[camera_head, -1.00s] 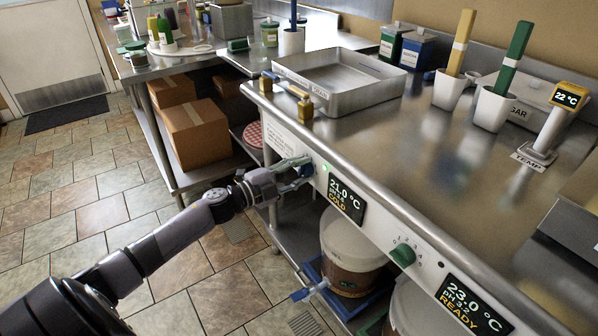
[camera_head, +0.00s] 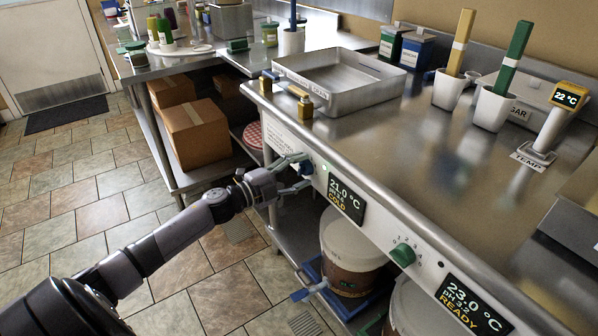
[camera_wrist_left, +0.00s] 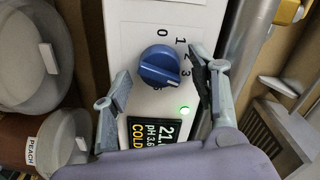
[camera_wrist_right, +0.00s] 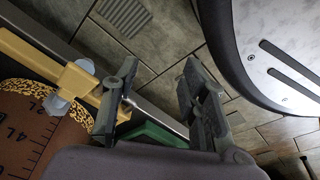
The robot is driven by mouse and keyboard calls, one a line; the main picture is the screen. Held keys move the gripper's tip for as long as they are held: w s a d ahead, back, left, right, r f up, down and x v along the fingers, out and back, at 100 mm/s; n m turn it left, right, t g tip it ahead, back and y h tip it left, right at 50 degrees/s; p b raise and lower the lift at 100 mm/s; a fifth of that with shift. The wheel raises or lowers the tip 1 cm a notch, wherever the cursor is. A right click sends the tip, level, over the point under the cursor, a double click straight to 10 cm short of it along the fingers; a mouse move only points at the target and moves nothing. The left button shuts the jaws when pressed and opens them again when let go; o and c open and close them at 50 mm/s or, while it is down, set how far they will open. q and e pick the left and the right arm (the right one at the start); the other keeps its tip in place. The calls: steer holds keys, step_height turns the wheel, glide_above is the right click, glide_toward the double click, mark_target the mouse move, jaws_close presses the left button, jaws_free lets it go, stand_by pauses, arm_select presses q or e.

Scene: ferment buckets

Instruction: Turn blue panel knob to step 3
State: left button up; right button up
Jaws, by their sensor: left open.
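The blue knob (camera_wrist_left: 159,66) is on the white panel (camera_wrist_left: 122,14) in the left wrist view. Its ridge lies slightly aslant, with its right end near the printed 3; I cannot make out a pointer mark. The numbers 0 to 3 show around it. In the head view the blue knob (camera_head: 307,168) is at the panel's left end. My left gripper (camera_head: 304,172) is open, with its fingers on both sides of the knob and apart from it. It also shows in the left wrist view (camera_wrist_left: 162,82). My right gripper (camera_wrist_right: 155,88) is open and empty.
A green light (camera_wrist_left: 184,110) and a display (camera_head: 345,197) reading 21.0 °C and COLD are beside the knob. A green knob (camera_head: 403,255) is further right. Buckets (camera_head: 350,250) stand below. A yellow tap (camera_wrist_right: 62,75) is near my right gripper.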

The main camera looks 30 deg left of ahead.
arm_select(q)
steer(key=shift+s, duration=0.15)
steer(key=v, duration=1.1)
steer(key=shift+s+a, duration=0.15)
steer(key=shift+s, duration=0.2)
